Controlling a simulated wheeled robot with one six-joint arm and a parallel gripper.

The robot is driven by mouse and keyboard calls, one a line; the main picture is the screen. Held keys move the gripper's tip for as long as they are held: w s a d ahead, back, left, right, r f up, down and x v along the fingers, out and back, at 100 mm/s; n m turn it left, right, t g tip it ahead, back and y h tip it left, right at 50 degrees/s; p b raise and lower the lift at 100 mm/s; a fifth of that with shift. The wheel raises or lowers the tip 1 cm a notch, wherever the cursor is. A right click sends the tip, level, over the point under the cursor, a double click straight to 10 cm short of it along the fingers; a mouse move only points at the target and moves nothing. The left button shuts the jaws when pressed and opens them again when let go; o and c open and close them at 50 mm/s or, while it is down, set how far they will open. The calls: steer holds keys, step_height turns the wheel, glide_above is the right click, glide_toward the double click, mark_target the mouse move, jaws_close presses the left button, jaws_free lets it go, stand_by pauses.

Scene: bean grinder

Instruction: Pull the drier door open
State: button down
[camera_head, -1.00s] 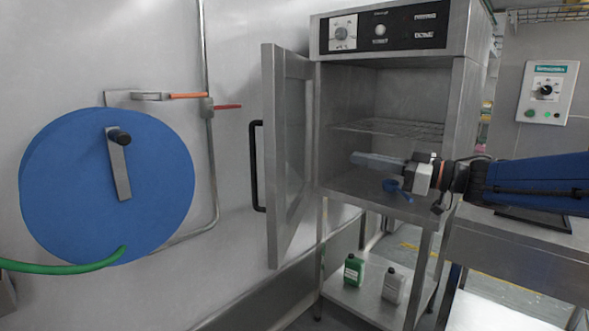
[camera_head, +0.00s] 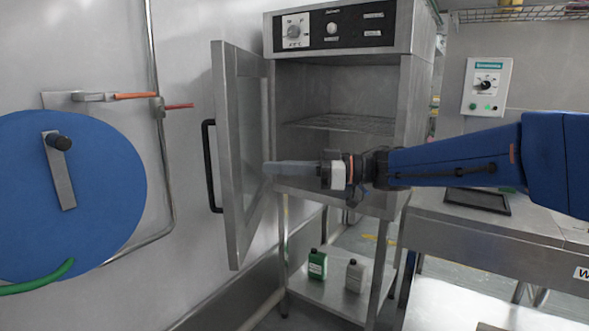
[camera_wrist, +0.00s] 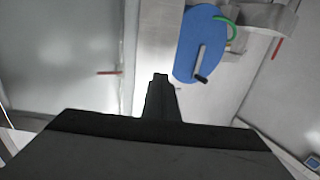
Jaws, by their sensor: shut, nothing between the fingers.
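The drier (camera_head: 345,110) is a steel cabinet with a dark control panel on top. Its door (camera_head: 240,150) hangs open on the left, at a wide angle to the front. The door's black bar handle (camera_head: 208,165) is on its far left side. My gripper (camera_head: 268,168) is shut and empty, pointing left, with its tip in front of the door's inner face in the head view. I cannot tell whether it touches the door. In the wrist view the shut fingers (camera_wrist: 160,85) show at the centre, with a pale panel on the left.
A blue hose reel (camera_head: 65,200) is on the wall at the left; it also shows in the wrist view (camera_wrist: 200,45). A green bottle (camera_head: 317,264) and a grey bottle (camera_head: 355,275) stand on the shelf below the drier. A steel table (camera_head: 490,225) is at the right.

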mark_target(235, 167)
steer(key=shift+w+a, duration=0.2)
steer(key=shift+a, duration=2.95)
steer(key=shift+a, duration=0.1)
